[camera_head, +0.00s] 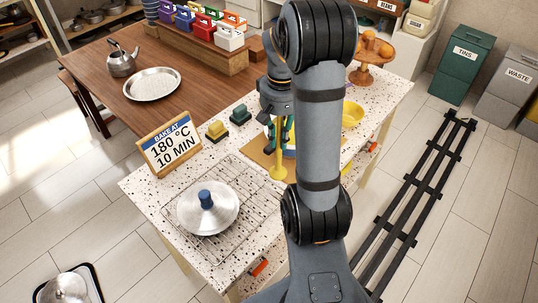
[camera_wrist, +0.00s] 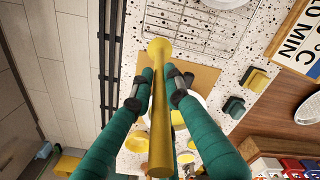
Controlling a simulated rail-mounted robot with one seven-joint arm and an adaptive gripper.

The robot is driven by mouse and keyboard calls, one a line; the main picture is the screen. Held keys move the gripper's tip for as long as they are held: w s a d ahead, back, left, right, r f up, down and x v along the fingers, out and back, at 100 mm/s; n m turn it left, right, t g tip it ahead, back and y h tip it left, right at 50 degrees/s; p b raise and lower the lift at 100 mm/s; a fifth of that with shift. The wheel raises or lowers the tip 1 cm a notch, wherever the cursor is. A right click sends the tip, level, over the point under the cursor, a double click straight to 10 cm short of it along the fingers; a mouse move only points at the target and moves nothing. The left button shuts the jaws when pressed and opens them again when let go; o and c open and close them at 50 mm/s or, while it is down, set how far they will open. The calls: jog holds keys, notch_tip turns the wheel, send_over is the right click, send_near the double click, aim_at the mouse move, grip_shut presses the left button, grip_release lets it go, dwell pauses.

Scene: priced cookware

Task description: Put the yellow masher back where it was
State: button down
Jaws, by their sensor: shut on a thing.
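The yellow masher (camera_head: 278,158) hangs in my gripper (camera_head: 279,128) over the speckled counter, its round yellow end low in the head view. In the wrist view the masher (camera_wrist: 160,125) runs lengthwise between the green fingers of my gripper (camera_wrist: 156,97), which are shut on it. Below it lies a tan board (camera_wrist: 205,76), which also shows in the head view (camera_head: 259,158). A white round dish is partly hidden behind the masher and fingers. I cannot tell whether the masher touches anything below.
A lidded pan (camera_head: 208,212) stands on a wire rack (camera_head: 168,202) at the front left. A framed sign (camera_head: 170,146), yellow block (camera_head: 216,131) and green block (camera_head: 241,115) stand left. A yellow bowl (camera_head: 352,115) and a fruit stand (camera_head: 367,71) are at right. My arm hides part of the counter.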

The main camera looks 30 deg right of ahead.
notch_tip(320, 180, down, 6)
jog(key=a+p, duration=0.1)
jog(key=a, duration=0.1)
jog(key=shift+w+a+r, duration=0.15)
jog(key=shift+w+a, duration=0.1)
jog(key=shift+a, duration=0.1)
jog(key=shift+f, duration=0.25)
jog(key=c, duration=1.7)
grip_release()
jog(key=shift+r, duration=0.1)
